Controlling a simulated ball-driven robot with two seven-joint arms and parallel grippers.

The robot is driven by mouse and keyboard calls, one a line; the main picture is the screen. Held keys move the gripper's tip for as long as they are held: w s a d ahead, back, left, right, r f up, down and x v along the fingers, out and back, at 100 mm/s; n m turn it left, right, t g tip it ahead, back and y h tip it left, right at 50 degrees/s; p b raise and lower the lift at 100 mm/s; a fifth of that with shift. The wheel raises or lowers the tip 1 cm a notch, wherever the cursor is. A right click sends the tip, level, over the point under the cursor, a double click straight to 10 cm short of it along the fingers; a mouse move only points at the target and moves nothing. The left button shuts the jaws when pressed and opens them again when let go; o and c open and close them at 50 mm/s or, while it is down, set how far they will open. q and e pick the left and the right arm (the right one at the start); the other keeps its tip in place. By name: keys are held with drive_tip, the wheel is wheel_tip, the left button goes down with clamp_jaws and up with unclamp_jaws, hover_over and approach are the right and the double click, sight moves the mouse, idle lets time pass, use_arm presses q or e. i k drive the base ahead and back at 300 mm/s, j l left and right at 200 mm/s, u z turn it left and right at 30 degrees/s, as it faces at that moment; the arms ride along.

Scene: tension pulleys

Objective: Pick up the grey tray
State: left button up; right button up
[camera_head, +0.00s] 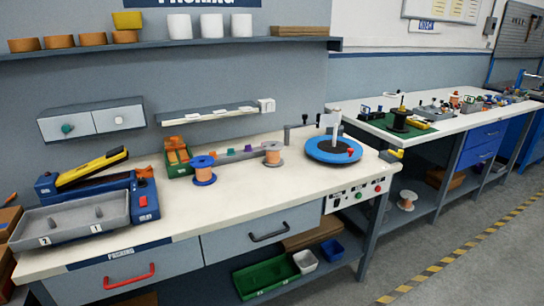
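The grey tray (72,232) lies on the white workbench at the front left. It is shallow and oblong, with the white marks "2" and "1" on its front wall. Two small grey pieces (98,212) stand up inside it. The tray sits in front of a blue device with a yellow lever (92,168), close against it. I cannot tell whether they touch. Neither of my grippers is in view.
A blue-based orange spool (202,169), a green bin (178,160) and a blue turntable (333,150) stand farther right. Brown boxes (8,220) are left of the tray. The bench front (220,215) is clear.

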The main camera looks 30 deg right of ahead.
sight(40, 227)
drive_tip(key=z, duration=0.65)
drive_tip(key=j+z, duration=0.65)
drive_tip(key=z, duration=0.2)
drive_tip(key=j+z, duration=0.25)
drive_tip(key=z, duration=0.15)
drive_tip(key=k+j+z, duration=0.15)
drive_tip(key=z, duration=0.3)
drive_tip(key=k+j, duration=0.05)
drive_tip(key=j, duration=0.05)
